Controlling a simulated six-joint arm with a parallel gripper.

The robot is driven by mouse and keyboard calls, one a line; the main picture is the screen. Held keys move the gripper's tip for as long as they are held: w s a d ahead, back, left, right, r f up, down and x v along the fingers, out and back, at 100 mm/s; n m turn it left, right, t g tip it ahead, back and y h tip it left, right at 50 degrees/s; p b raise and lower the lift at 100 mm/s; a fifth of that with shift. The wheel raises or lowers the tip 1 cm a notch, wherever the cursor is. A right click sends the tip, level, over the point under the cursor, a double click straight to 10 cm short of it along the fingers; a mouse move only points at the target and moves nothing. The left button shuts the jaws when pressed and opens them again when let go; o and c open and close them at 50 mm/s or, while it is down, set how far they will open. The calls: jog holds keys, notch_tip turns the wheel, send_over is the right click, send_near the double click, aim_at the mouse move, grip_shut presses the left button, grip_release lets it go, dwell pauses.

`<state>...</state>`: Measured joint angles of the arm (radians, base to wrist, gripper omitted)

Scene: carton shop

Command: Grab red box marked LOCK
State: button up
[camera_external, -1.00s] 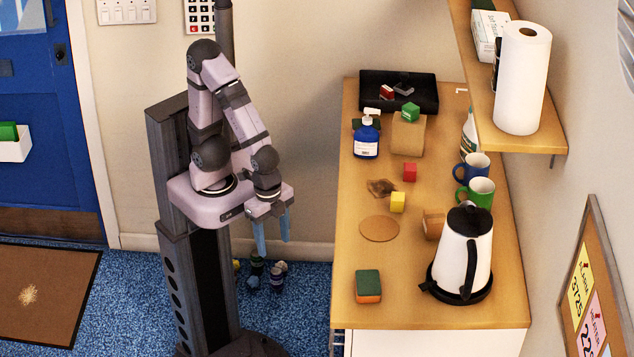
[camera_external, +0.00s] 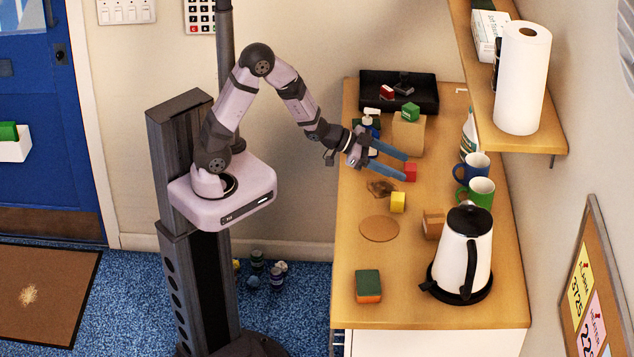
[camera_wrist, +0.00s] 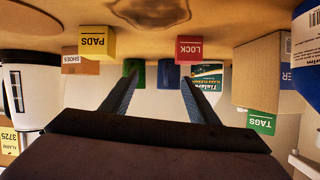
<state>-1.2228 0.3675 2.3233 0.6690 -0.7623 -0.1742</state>
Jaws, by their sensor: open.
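The red box marked LOCK (camera_wrist: 189,50) stands on the wooden counter, its label upside down in the wrist view. In the external view the red box (camera_external: 410,172) is right at the tips of my gripper's blue fingers. My gripper (camera_external: 406,167) is open and reaches over the counter from the left. In the wrist view my gripper (camera_wrist: 159,75) has its two fingers apart, with the red box ahead near the right fingertip and not between them. Whether a finger touches the box I cannot tell.
A yellow PADS box (camera_wrist: 96,43) stands left in the wrist view, beside a SHOES carton (camera_wrist: 80,62). A green TAGS box (camera_wrist: 262,122) rests on a larger carton (camera_wrist: 258,75). A blue bottle (camera_external: 372,124) is close to my gripper. Blue and green mugs (camera_external: 480,192) stand behind.

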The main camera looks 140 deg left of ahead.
aim_at(407, 166)
jog(key=shift+n+y, duration=0.4)
jog(key=shift+n, duration=0.5)
jog(key=s, duration=0.1)
jog(key=s+a+f, duration=0.1)
jog(key=s, duration=0.3)
jog(key=shift+s+a+f, duration=0.15)
jog(key=shift+s+f, duration=0.05)
jog(key=shift+f, duration=0.1)
jog(key=shift+x, duration=1.15)
jog(key=shift+w, duration=0.1)
jog(key=shift+p+x, duration=0.95)
jog(key=shift+x, duration=1.55)
jog(key=shift+c, duration=0.6)
jog(key=c, duration=1.1)
